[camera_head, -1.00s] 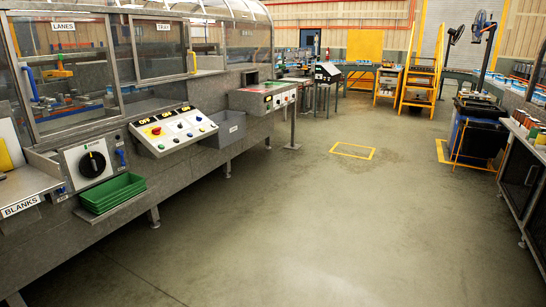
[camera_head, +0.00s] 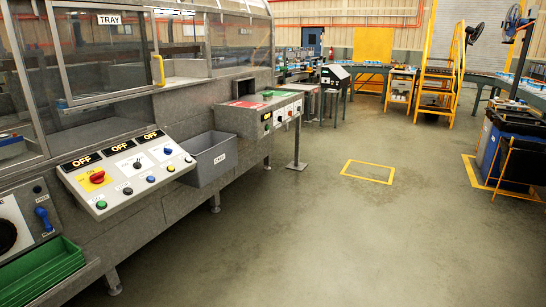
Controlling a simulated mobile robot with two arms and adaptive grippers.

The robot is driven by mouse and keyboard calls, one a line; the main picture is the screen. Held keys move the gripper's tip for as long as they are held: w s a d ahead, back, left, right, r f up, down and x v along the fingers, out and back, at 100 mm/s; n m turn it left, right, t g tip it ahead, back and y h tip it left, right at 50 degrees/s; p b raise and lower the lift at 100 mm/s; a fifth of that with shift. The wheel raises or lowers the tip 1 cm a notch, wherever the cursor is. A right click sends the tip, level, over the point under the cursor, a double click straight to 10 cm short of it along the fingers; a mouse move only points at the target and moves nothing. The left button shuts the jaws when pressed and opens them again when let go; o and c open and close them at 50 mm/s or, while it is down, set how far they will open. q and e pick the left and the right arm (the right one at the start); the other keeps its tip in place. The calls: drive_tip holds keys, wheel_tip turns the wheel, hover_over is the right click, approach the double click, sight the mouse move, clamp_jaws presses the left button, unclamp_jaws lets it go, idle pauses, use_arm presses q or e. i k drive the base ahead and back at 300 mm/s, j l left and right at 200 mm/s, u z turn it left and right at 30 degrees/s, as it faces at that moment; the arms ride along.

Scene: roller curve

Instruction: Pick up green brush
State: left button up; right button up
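I cannot make out a green brush anywhere in the head view. Neither of my grippers is in view. A green tray (camera_head: 42,272) sits on a low ledge at the lower left, below a panel with a blue handle; what it may hold is not clear.
A machine with a control panel (camera_head: 125,172), a grey bin (camera_head: 213,158) and a side table (camera_head: 258,108) lines the left. Yellow steps (camera_head: 440,72) stand at the back and a dark blue bin (camera_head: 512,150) at the right. The floor (camera_head: 330,235) between is clear.

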sight(268, 96)
drive_tip(key=i, duration=1.95)
drive_tip(key=i+l+u, duration=0.1)
drive_tip(key=i, duration=1.8)
